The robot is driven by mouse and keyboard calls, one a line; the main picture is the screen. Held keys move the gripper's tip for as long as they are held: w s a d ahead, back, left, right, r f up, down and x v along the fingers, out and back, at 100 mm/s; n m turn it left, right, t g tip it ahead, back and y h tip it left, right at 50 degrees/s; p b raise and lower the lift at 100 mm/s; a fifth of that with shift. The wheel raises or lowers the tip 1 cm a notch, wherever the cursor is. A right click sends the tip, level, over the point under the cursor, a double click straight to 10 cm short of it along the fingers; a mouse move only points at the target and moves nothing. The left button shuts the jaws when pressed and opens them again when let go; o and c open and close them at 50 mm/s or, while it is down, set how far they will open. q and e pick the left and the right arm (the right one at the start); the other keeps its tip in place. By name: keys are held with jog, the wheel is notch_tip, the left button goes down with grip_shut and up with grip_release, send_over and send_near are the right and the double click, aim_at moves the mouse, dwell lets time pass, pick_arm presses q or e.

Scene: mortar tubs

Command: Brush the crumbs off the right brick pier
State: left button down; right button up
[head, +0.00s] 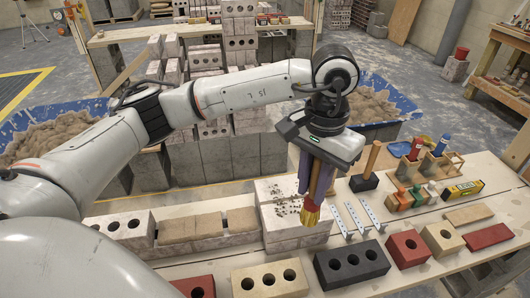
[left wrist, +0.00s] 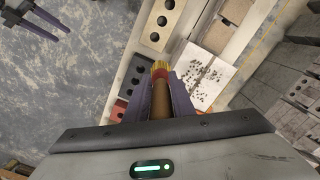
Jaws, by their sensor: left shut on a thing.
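My left gripper (head: 315,182) is shut on a brush and points down over the right brick pier. The crumbs also show in the left wrist view (left wrist: 203,76), to the right of the bristles. My right gripper (left wrist: 62,34) appears at that view's top left, fingers apart and empty.
Dark, red and cream bricks line the front. Metal strips (head: 355,217) and a wooden-handled black block (head: 364,182) stand right of the pier. Blue mortar tubs (head: 388,106) lie behind.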

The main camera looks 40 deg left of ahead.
pick_arm(q)
jog(key=w+a, duration=0.2)
jog(key=a, duration=1)
jog(key=shift+m, duration=0.4)
notch_tip(320, 180, down, 5)
jog(key=b, duration=0.3)
jog(key=shift+r, duration=0.1)
